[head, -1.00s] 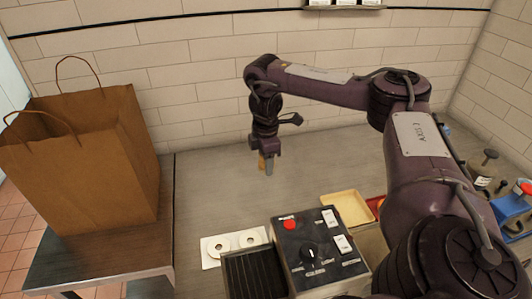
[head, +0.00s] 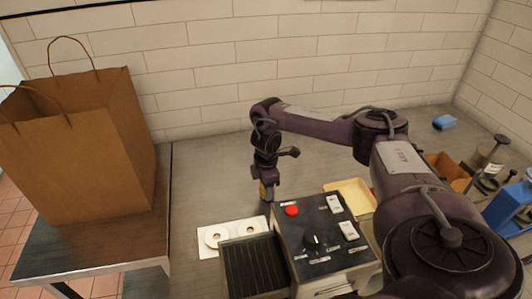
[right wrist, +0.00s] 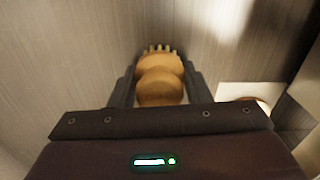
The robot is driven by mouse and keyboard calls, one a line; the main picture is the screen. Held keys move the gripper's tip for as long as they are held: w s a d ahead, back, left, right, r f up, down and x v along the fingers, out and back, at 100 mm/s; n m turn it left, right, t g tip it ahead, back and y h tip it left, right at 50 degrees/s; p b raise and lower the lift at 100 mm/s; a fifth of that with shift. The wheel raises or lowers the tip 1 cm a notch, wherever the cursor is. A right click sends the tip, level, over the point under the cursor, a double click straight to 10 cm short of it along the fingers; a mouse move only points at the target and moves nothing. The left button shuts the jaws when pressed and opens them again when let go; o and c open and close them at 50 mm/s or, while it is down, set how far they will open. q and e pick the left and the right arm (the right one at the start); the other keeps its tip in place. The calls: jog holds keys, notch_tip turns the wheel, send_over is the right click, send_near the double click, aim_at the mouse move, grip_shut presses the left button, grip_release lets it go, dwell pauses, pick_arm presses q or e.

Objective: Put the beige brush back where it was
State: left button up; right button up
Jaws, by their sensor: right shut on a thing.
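The beige brush (right wrist: 161,78) is held between the fingers of my right gripper (right wrist: 158,92) in the right wrist view. Its rounded tan body shows between the two fingers, with a row of pale bristles or prongs at the far end. In the head view my right gripper (head: 268,190) hangs fingers down over the grey counter (head: 205,175), just behind the control box. Only a small tan bit of the brush shows there, and I cannot tell whether it touches the counter. My left gripper is out of view.
A control box (head: 325,235) with a red button stands close in front, beside a black grate (head: 253,265). A white board with two rings (head: 205,250) lies left of it. A cream tray (head: 352,195) is to the right. A paper bag (head: 85,150) stands far left.

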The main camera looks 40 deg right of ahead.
jog(key=shift+f, duration=0.15)
jog(key=o, duration=0.9)
jog(key=shift+r, duration=0.45)
notch_tip(320, 180, up, 3)
jog(key=shift+w+r+b, duration=0.1)
jog(key=shift+r+b, duration=0.05)
jog(key=shift+b, duration=0.15)
notch_tip(320, 180, up, 8)
jog(key=p, duration=0.3)
jog(key=shift+r+p, duration=0.15)
jog(key=shift+p, duration=0.2)
